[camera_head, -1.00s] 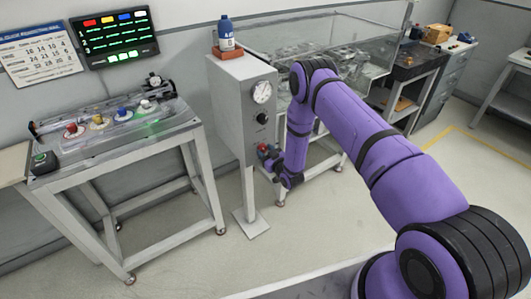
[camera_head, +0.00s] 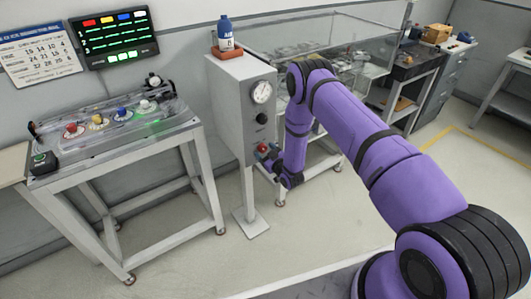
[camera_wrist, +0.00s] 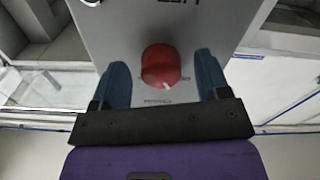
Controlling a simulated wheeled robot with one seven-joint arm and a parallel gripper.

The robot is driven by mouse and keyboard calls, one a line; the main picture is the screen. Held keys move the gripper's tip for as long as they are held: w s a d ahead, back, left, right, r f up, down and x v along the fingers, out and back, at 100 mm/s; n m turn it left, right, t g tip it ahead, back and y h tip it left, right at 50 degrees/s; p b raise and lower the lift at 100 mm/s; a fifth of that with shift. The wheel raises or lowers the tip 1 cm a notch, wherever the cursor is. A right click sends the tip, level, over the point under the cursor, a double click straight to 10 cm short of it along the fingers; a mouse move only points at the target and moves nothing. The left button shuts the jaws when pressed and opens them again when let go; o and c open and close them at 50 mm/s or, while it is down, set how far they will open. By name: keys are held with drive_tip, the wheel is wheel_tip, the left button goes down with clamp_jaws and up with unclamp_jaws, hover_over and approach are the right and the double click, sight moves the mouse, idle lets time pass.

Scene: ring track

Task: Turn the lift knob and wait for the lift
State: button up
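The red lift knob (camera_wrist: 161,66) sits on the front of the grey control box (camera_head: 230,105). In the wrist view it lies between the two blue fingers of my gripper (camera_wrist: 163,80), with a gap on each side. A white mark shows on the knob's lower right edge. My gripper (camera_head: 268,155) is open at the low front of the box in the head view, where the fingers partly cover the knob. Part of the panel's lettering shows upside down at the top of the wrist view.
A round gauge (camera_head: 261,92) and a black knob (camera_head: 262,118) are higher on the box. A blue bottle (camera_head: 226,34) stands on top. A table with coloured buttons (camera_head: 96,119) is at left, and a glass-sided case (camera_head: 330,35) is behind my arm. The floor in front is clear.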

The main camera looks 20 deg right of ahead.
drive_tip(key=v, duration=1)
drive_tip(key=shift+s+d, duration=0.15)
drive_tip(key=shift+s, duration=0.25)
drive_tip(key=shift+r, duration=0.1)
